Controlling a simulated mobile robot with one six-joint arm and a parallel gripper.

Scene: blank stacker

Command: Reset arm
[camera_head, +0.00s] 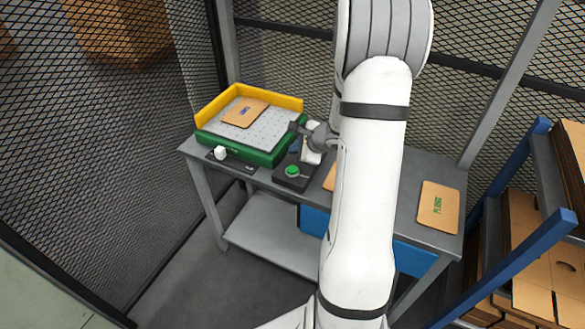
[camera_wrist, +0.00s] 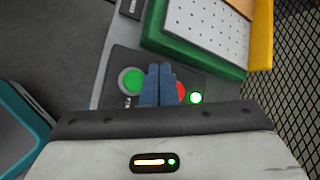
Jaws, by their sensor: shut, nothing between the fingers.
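My gripper (camera_wrist: 158,84) is shut and empty in the wrist view, its blue fingers together over the dark control box (camera_wrist: 120,65). A green button (camera_wrist: 131,81) shows left of the fingers and a red one (camera_wrist: 182,92) is partly hidden behind them. In the head view my white arm hangs over the table, and my gripper (camera_head: 294,148) is small and partly hidden near the control box with its green button (camera_head: 292,171).
A green stacker with a perforated top (camera_head: 279,121) and yellow guards (camera_head: 215,105) holds a cardboard blank (camera_head: 244,112). Another blank (camera_head: 438,206) lies on the right of the grey table (camera_head: 405,208). A blue rack (camera_head: 520,262) with cardboard stands right. Mesh fencing encloses the back.

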